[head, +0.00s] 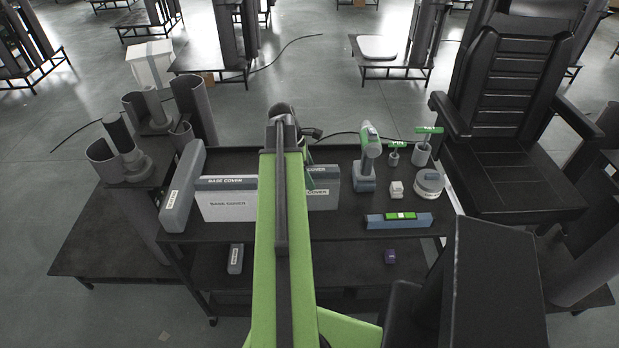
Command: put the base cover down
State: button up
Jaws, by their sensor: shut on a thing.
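Grey panels labelled BASE COVER stand on edge on the dark cart top. The front base cover (228,208) shows to the left of my green arm, and another base cover (225,182) shows just behind it. Their right ends (323,198) show to the right of the arm. My gripper (307,158) is mostly hidden behind my arm, over the middle of these panels. It is shut on a base cover. The grip itself is hidden, and I cannot tell which panel is held or whether it touches the cart top.
A tilted grey panel (182,188) stands at the cart's left end. A green-grey drill (367,160), a white cube (396,189), a round tin (429,184), upright tools (422,145) and a spirit level (399,220) occupy the right. A black seat (515,180) stands right of the cart.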

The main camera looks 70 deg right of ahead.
jog(key=o, duration=1.8)
jog(key=shift+r, duration=0.1)
jog(key=p+v, duration=1.1)
jog(key=v, duration=0.1)
jog(key=shift+s+r+p, duration=0.1)
jog(key=shift+r+p, duration=0.1)
jog(key=shift+p, duration=0.1)
jog(key=shift+f, duration=0.15)
